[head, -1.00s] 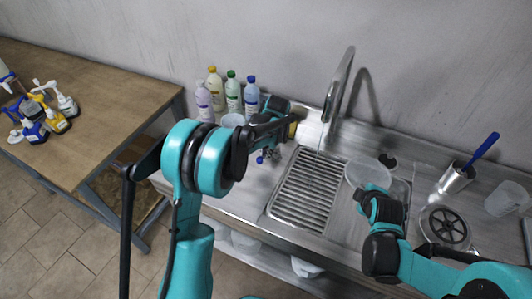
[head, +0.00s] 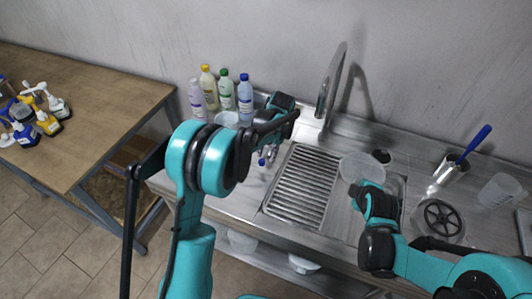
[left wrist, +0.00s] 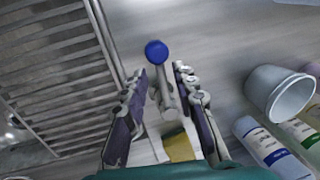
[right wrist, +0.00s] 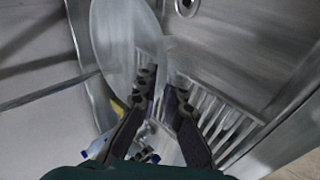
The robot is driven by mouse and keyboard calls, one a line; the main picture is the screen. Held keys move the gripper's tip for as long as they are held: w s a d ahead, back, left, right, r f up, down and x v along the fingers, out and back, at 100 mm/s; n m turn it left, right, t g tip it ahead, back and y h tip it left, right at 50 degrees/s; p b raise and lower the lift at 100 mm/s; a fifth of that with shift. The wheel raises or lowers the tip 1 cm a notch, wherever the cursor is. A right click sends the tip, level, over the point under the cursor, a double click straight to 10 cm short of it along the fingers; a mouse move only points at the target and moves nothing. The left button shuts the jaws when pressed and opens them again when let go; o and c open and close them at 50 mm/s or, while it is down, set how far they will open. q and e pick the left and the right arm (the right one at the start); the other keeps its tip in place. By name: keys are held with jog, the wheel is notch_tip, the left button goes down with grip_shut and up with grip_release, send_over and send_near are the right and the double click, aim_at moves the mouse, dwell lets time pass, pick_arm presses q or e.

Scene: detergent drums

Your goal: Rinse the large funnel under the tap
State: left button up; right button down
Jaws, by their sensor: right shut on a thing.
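The large funnel (head: 362,168) is clear and round-mouthed, over the sink's right part. My right gripper (head: 364,190) is shut on it; in the right wrist view the funnel (right wrist: 115,40) reaches past the fingertips (right wrist: 158,85). The tap (head: 331,85) is a tall steel spout at the sink's back. A blue-tipped lever (left wrist: 156,52) stands between the fingers of my left gripper (left wrist: 160,82), which are apart on either side of it; contact is not clear. In the head view my left gripper (head: 284,104) is left of the spout, its fingertips hidden. No water stream is clear.
A slatted grate (head: 303,185) covers the sink's left part. Bottles (head: 226,92) and a pale cup (head: 227,119) stand at the back left. A steel pot with a blue handle (head: 470,150), a clear beaker (head: 500,190) and a round strainer (head: 440,220) are at right.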

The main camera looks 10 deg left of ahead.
pick_arm(q)
notch_tip(320, 180, up, 12)
jog(key=d, duration=0.2)
jog(key=shift+s+d+f, duration=0.15)
jog(key=shift+s, duration=0.05)
dwell(0.3)
dwell(0.4)
